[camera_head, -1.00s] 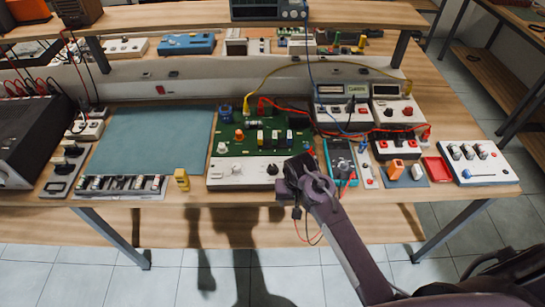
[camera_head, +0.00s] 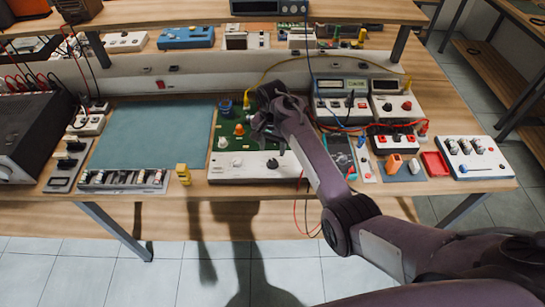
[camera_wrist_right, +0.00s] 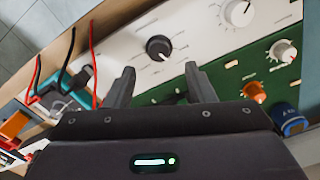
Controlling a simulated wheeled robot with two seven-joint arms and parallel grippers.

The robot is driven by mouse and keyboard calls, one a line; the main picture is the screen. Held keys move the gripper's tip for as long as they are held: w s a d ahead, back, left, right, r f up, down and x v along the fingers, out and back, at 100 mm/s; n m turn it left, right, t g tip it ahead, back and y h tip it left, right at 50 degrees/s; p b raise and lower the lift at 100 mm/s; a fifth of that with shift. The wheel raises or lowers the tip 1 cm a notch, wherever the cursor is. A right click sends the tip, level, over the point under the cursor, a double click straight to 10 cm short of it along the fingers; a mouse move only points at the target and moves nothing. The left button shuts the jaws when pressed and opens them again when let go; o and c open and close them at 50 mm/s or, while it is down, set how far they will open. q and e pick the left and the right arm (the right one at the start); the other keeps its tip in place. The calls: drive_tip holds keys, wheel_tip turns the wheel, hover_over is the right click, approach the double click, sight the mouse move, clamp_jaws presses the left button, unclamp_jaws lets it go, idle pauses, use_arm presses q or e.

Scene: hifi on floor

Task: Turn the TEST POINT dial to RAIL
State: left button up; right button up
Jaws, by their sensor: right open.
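A white panel (camera_head: 222,171) lies along the front of the green circuit board (camera_head: 223,131). It carries a black dial (camera_head: 272,163) on its right and a white dial (camera_head: 236,161) to its left. Both show in the right wrist view, the black dial (camera_wrist_right: 158,47) just beyond the fingertips and the white dial (camera_wrist_right: 238,12) at the top. Their labels are too small to read, so I cannot tell which is TEST POINT. My right gripper (camera_head: 263,124) is over the green board, open and empty; its spread fingers (camera_wrist_right: 158,74) show in the wrist view. My left gripper is not in view.
On the green board are an orange knob (camera_wrist_right: 254,91), a blue knob (camera_wrist_right: 288,120) and a pale knob (camera_wrist_right: 283,52). Cables and a teal meter (camera_head: 338,150) lie to the right. The blue-green mat (camera_head: 150,135) on the left is clear.

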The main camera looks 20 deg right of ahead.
sight(273, 161)
wheel_tip(273, 161, down, 6)
drive_tip(key=shift+f, duration=0.1)
drive_tip(key=shift+c, duration=0.2)
drive_tip(key=c, duration=0.9)
